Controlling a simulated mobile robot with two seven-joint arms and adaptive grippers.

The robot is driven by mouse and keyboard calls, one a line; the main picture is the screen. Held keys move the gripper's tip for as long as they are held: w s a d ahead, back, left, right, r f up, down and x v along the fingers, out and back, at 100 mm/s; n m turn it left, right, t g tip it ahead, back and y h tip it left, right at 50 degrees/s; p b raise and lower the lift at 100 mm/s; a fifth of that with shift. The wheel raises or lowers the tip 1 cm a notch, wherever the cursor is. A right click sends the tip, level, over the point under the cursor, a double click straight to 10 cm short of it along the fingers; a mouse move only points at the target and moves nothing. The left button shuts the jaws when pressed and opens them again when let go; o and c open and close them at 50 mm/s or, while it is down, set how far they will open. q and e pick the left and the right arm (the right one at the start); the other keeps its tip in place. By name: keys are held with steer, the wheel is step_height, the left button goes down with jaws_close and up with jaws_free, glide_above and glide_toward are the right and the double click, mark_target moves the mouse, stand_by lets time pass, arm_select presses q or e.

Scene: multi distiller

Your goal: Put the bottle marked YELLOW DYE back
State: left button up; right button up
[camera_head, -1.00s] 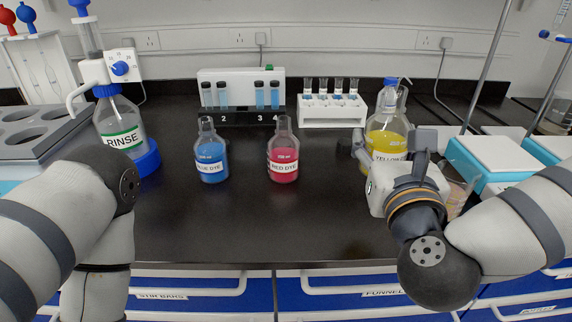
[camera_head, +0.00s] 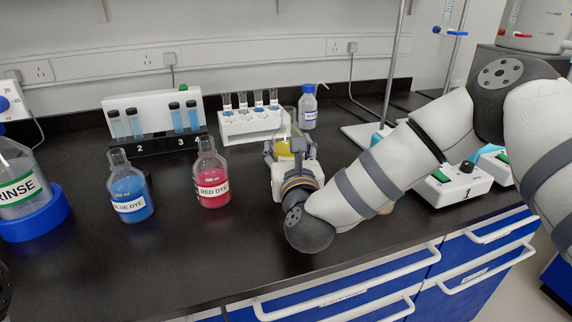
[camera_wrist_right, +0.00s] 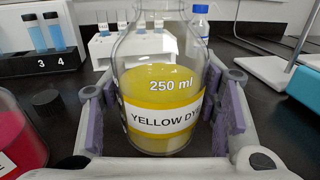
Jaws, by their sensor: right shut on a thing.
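The YELLOW DYE bottle (camera_head: 284,148) is clear glass with yellow liquid. The right wrist view shows it upright, its yellow-edged label (camera_wrist_right: 160,119) facing the camera. My right gripper (camera_head: 291,158) is shut on this bottle, with purple-padded fingers on both sides of it. I cannot tell whether its base touches the bench. The RED DYE bottle (camera_head: 212,180) stands left of the gripper, and the BLUE DYE bottle (camera_head: 129,192) stands further left.
A white rack (camera_head: 252,124) of tubes and a blue-capped bottle (camera_head: 308,108) stand behind. A numbered tube stand (camera_head: 155,116) is at back left, the RINSE bottle (camera_head: 20,185) at far left. White devices (camera_head: 458,186) lie right. The black bench (camera_head: 180,255) is clear in front.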

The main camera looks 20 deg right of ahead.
arm_select(q)
steer(key=shift+s+f, duration=0.25)
arm_select(e)
step_height(320, 180, down, 3)
steer(key=shift+w+f, duration=0.1)
steer(key=shift+w, duration=0.05)
steer(key=shift+f, duration=0.2)
steer(key=o, duration=1.6)
arm_select(q)
steer(key=shift+s+f, duration=0.1)
arm_select(e)
steer(key=shift+r, duration=0.3)
steer(key=s, duration=0.4)
steer(key=s+a, duration=0.1)
steer(key=s, duration=0.3)
steer(key=s+a, duration=0.1)
steer(key=s, duration=0.3)
steer(key=shift+f, duration=0.15)
arm_select(q)
steer(key=shift+w+r, duration=0.5)
